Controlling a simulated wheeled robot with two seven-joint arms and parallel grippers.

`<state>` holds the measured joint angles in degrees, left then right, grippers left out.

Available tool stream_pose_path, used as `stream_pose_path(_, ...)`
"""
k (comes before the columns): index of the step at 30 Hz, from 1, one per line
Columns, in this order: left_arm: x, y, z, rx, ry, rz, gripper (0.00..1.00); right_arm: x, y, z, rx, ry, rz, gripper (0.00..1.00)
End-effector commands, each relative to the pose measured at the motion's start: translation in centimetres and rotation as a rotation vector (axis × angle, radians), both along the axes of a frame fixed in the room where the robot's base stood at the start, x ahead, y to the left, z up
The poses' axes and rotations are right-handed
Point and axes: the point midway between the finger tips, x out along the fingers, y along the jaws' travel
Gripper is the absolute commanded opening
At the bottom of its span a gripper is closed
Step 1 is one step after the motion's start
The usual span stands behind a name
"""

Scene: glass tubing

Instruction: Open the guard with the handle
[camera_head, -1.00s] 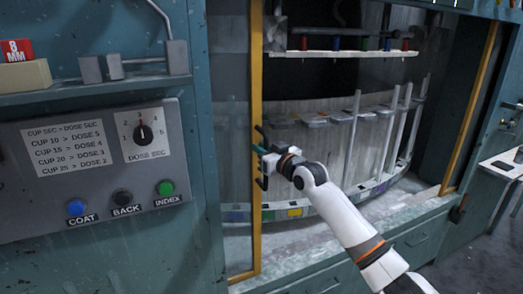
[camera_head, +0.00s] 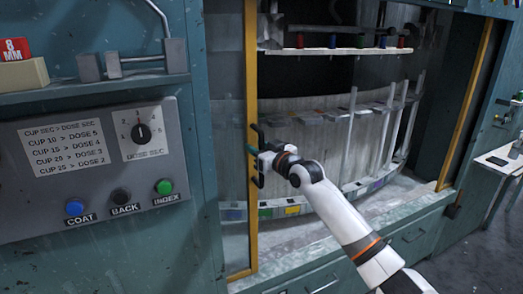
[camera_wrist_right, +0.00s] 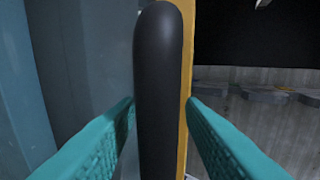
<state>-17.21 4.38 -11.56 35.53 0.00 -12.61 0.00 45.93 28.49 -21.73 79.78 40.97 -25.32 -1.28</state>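The guard is a tall pane with a yellow upright frame (camera_head: 251,215) at its left edge, in the head view. Its handle is an upright black bar on that edge. The handle (camera_wrist_right: 158,95) fills the middle of the right wrist view, with the yellow frame just behind it. My right gripper (camera_head: 256,155) is at the handle, its teal fingers on either side of it. In the wrist view the fingers (camera_wrist_right: 161,103) look shut on the bar, with at most a sliver of gap at right. The guard looks closed. My left gripper is not in view.
A grey control panel (camera_head: 88,165) with a dial and buttons is on the left wall, under a shelf (camera_head: 110,87). Inside the cabinet are a rack of spools (camera_head: 345,52) and white rods (camera_head: 350,135). Another yellow post (camera_head: 466,110) stands at right.

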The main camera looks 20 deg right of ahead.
Motion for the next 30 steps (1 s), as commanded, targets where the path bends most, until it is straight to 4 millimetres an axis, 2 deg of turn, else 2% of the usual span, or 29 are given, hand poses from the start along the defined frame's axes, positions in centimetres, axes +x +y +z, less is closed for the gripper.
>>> stream_pose_path(5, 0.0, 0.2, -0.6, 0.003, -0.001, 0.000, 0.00, -1.5, -0.5, -0.3, -0.001, 0.000, 0.000, 0.36)
stream_pose_path(18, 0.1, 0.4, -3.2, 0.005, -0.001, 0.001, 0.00, -9.7, -2.8, -0.4, -0.003, 0.000, -0.001, 0.36)
stream_pose_path(24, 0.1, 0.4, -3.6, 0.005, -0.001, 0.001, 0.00, -11.3, -3.2, -0.2, -0.001, 0.001, 0.000, 0.36)
stream_pose_path(30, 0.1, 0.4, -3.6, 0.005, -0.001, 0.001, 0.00, -11.5, -3.3, -0.1, 0.000, 0.001, 0.000, 0.36)
